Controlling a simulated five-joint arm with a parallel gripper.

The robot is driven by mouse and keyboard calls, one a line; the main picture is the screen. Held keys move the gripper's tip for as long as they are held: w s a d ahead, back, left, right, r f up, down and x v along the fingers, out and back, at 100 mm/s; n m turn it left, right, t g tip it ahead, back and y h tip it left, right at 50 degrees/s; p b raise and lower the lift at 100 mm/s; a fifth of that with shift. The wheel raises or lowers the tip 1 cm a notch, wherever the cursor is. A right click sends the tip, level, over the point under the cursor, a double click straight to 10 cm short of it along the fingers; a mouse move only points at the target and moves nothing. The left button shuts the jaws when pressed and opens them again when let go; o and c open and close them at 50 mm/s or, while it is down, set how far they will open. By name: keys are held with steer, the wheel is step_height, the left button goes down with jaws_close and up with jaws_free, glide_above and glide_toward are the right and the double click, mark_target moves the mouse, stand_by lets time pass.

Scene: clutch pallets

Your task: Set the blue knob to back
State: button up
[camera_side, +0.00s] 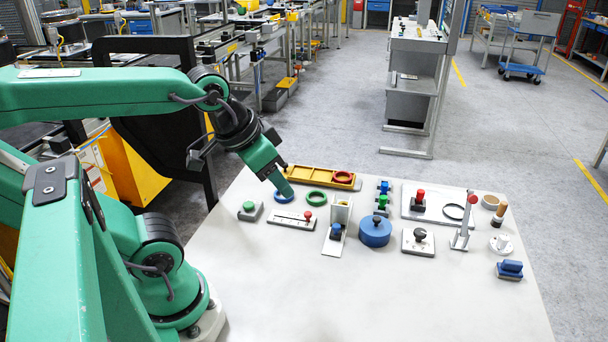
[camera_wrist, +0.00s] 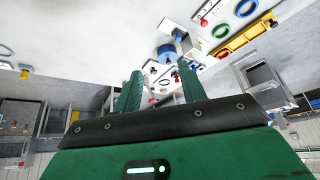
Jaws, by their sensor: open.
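Several blue parts stand on the white table, and I cannot tell for certain which is the blue knob. A small blue knob (camera_side: 336,231) sits on a white plate below an upright bracket. My gripper (camera_side: 285,190) is above the table's back left, left of these parts. In the wrist view my gripper (camera_wrist: 160,88) has its two green fingers apart with nothing between them.
A yellow tray (camera_side: 290,176) and a green ring (camera_side: 316,198) are close to my gripper. A green button (camera_side: 249,206) and a red-knobbed slider plate (camera_side: 285,220) stand in front. A red-topped lever (camera_side: 468,215) stands upright at right. The table's front (camera_side: 390,300) is clear.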

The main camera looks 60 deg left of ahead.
stand_by(0.3)
steer(key=shift+c, duration=1.4)
steer(key=g, duration=0.6)
glide_above(337, 225)
steer(key=shift+f, duration=6.95)
steer(key=shift+s+f, duration=0.1)
steer(key=shift+f, duration=3.75)
